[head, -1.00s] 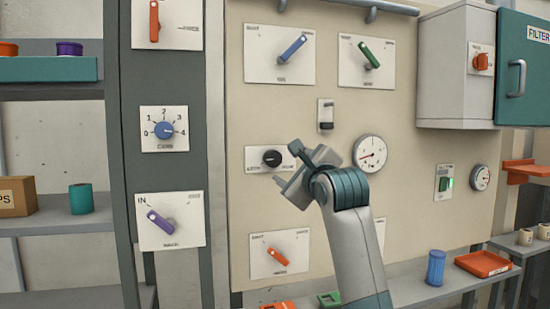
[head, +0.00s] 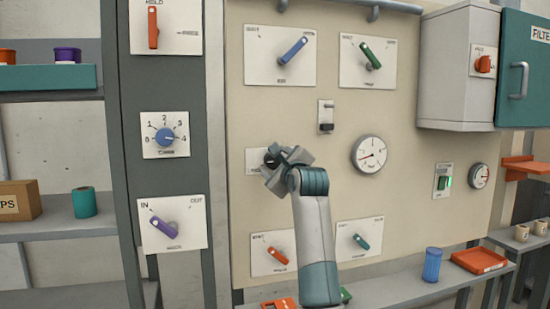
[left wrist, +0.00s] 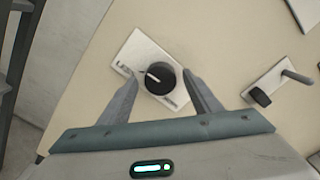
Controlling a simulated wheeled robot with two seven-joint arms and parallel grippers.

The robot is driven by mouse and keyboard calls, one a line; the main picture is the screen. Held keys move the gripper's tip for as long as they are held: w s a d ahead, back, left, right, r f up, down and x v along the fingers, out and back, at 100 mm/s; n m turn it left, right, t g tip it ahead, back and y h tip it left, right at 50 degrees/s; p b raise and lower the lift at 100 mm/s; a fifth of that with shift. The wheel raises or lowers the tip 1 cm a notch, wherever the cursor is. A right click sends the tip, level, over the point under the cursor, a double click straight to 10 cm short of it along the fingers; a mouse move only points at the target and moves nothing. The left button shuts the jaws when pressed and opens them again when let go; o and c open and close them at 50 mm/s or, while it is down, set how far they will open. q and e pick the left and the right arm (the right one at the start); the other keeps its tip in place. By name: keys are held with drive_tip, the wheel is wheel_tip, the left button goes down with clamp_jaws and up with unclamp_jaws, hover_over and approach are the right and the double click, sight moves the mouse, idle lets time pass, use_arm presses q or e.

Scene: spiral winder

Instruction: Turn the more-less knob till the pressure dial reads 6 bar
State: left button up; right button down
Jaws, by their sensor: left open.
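The black more-less knob (left wrist: 160,78) sits on a white label plate (left wrist: 138,52) in the left wrist view, its white mark pointing to the upper left. In the head view the knob (head: 270,159) is mostly hidden behind my left gripper (head: 273,168). In the left wrist view my left gripper (left wrist: 160,80) is open, with one finger on either side of the knob; I cannot tell whether they touch it. The round white pressure dial (head: 369,154) is right of the knob, with a red needle pointing left and slightly down. Its numbers are too small to read. My right gripper is not in view.
Other knobs surround this one: blue (head: 293,50) and green (head: 370,56) above, orange (head: 277,255) and teal (head: 361,241) below. A black slider switch (head: 326,126) is up and right. A grey shelf (head: 400,284) runs below the panel.

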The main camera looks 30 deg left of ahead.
use_arm(q)
drive_tip(key=shift+w+a, duration=0.3)
drive_tip(key=shift+a, duration=0.1)
drive_tip(key=c, duration=1)
drive_tip(key=shift+c, duration=0.2)
